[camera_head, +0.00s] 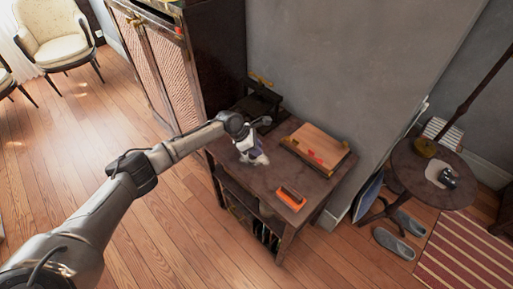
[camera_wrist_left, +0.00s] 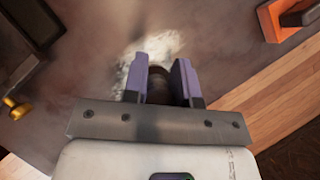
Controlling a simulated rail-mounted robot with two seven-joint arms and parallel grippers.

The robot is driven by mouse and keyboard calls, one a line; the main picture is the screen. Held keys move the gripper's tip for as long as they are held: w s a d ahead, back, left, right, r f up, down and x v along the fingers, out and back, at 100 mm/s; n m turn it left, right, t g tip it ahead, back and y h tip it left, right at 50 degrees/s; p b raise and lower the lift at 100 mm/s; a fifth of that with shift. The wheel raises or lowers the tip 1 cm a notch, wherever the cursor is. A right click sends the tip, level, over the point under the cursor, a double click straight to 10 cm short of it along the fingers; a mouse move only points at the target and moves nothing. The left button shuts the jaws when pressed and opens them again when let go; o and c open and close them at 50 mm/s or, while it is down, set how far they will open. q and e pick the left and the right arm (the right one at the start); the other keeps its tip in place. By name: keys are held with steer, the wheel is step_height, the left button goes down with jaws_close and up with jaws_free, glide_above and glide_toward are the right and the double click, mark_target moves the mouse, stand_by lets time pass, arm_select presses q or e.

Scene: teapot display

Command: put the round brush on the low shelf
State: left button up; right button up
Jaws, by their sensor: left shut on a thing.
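My left gripper (camera_head: 252,150) hangs over the left part of the dark side table's top (camera_head: 262,182). It is shut on what looks like the round brush, whose pale, fluffy bristles (camera_head: 257,160) show just below the fingers. In the left wrist view the bristles (camera_wrist_left: 152,45) lie beyond the purple fingers (camera_wrist_left: 160,80), with a dark part between them. I cannot tell whether the bristles touch the top. Under the top is an open shelf space (camera_head: 240,204), probably the low shelf; its inside is mostly dark. My right gripper is out of view.
An orange block-like object (camera_head: 290,197) lies near the table's front right. A wooden board (camera_head: 316,145) with red and brass pieces lies behind it. A black stand (camera_head: 262,98) is at the back left. Upright items (camera_head: 267,238) fill the lower right compartment. A tall cabinet (camera_head: 215,60) stands left.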

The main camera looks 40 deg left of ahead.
arm_select(q)
steer(key=o, duration=0.9)
steer(key=shift+f, duration=0.1)
